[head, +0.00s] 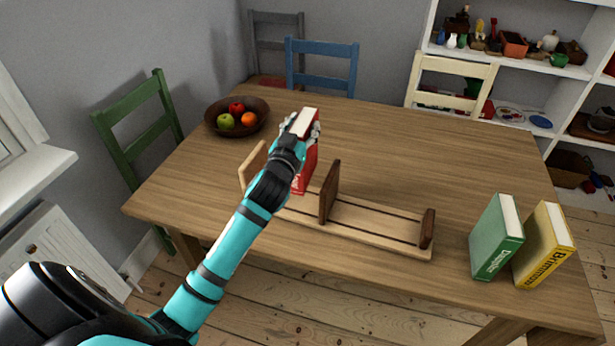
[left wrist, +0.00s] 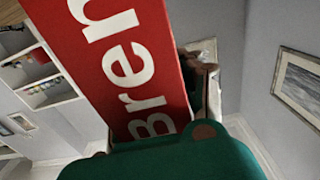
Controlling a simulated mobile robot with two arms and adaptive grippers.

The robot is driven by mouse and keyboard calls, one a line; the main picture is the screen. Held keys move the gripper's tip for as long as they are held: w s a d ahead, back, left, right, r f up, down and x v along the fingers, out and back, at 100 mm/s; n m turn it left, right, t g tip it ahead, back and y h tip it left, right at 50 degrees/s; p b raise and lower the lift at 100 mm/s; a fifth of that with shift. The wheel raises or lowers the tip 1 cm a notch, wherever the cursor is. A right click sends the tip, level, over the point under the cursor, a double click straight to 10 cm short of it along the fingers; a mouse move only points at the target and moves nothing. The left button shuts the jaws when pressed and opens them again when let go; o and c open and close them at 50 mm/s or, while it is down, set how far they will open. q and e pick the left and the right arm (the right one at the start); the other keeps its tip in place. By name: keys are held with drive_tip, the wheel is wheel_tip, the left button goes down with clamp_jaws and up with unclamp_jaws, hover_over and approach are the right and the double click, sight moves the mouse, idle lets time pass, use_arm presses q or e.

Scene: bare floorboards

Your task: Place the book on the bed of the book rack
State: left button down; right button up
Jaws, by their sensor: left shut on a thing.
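A red book (head: 310,165) with a white page edge is upright in my left gripper (head: 302,128), which is shut on it near its top. In the left wrist view the red cover (left wrist: 130,65) with large white letters fills the middle. The wooden book rack (head: 375,228) has a pale slatted bed, a pale left end and dark brown upright pieces. The book's lower end is at the rack's left section, between the pale end and the middle dark piece. My arm hides part of it, and I cannot tell whether it touches the bed. My right gripper is not in view.
A green book (head: 494,240) and a yellow book (head: 541,246) stand at the table's right front. A fruit bowl (head: 236,118) sits at the back left. The table (head: 420,160) is clear behind the rack. Chairs and a white shelf (head: 560,85) stand around it.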

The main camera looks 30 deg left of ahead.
use_arm(q)
drive_tip(key=f, duration=0.5)
drive_tip(key=f+b, duration=0.1)
drive_tip(key=f, duration=0.2)
drive_tip(key=shift+s+d+f, duration=0.1)
drive_tip(key=shift+s+f, duration=0.05)
drive_tip(key=shift+s, duration=0.25)
drive_tip(key=shift+f, duration=0.1)
drive_tip(key=c, duration=1.2)
unclamp_jaws()
drive_tip(key=shift+f, duration=0.15)
drive_tip(key=o, duration=0.4)
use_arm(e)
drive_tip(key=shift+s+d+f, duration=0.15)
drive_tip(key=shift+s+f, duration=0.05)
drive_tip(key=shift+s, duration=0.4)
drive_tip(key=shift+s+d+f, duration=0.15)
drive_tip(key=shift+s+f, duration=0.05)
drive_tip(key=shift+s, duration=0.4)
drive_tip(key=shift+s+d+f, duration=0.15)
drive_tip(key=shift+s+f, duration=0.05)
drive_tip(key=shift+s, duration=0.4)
use_arm(q)
drive_tip(key=b+v, duration=0.1)
drive_tip(key=v, duration=1.1)
drive_tip(key=shift+s, duration=0.1)
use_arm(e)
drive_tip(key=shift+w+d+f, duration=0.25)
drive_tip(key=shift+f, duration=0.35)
